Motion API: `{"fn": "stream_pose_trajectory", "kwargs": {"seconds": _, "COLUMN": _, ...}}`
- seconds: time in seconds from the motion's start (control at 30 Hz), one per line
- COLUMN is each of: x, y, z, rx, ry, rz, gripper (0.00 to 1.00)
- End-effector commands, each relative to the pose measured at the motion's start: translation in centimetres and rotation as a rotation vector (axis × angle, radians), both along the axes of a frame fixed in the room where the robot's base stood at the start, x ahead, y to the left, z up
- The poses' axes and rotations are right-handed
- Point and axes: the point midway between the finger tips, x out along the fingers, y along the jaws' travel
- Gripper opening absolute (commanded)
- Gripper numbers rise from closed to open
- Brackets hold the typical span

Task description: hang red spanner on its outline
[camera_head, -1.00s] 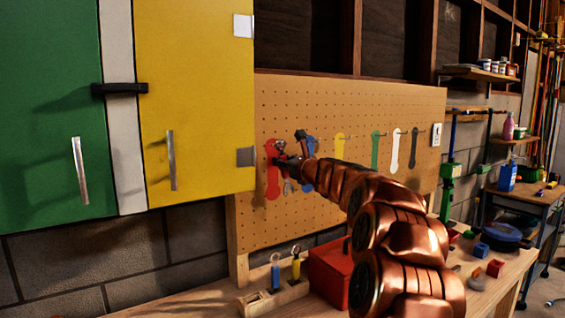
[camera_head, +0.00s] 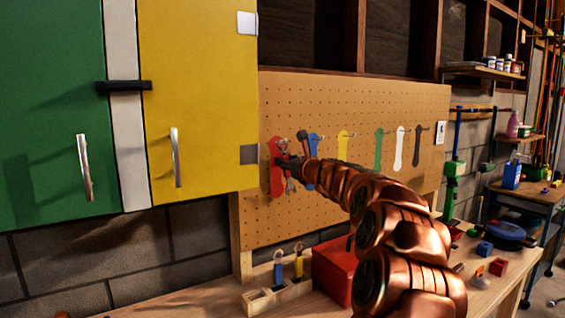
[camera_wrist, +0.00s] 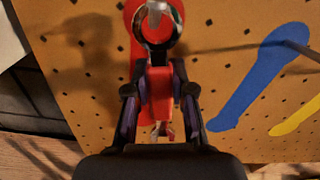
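My gripper (camera_wrist: 159,92) is shut on the red handle of the red spanner (camera_wrist: 160,82), with a finger on each side. The spanner's metal ring end (camera_wrist: 158,42) points up in the wrist view, and its forked end shows below the fingers. Behind it is the red outline (camera_wrist: 133,12) on the pegboard, partly covered; it also shows in the head view (camera_head: 275,182). A silver hook (camera_wrist: 156,8) shows at the ring's opening. I cannot tell whether the ring is around it. In the head view my gripper (camera_head: 288,163) is in front of the red outline.
The pegboard (camera_head: 300,215) has blue (camera_wrist: 258,80), yellow, green, white and black outlines to the right, with hooks sticking out. Yellow (camera_head: 200,95) and green cabinets are at left. Below, a wooden holder (camera_head: 262,302) with two spanners stands beside a red box (camera_head: 330,268).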

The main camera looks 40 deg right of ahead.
Motion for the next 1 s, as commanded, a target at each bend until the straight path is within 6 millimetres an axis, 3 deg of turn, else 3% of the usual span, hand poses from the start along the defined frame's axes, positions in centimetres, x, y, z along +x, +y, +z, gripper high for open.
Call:
{"fn": "stream_pose_trajectory", "kwargs": {"seconds": 0.3, "x": 0.0, "y": 0.0, "z": -0.1, "rx": 0.0, "ry": 0.001, "rz": 0.0, "gripper": 0.53}}
{"fn": "stream_pose_trajectory", "kwargs": {"seconds": 0.67, "x": -0.3, "y": 0.0, "z": 0.0, "rx": 0.0, "ry": 0.001, "rz": -0.001, "gripper": 0.53}}
{"fn": "stream_pose_trajectory", "kwargs": {"seconds": 1.0, "x": -3.9, "y": 0.2, "z": 0.1, "rx": 0.001, "ry": -0.001, "rz": -0.001, "gripper": 0.53}}
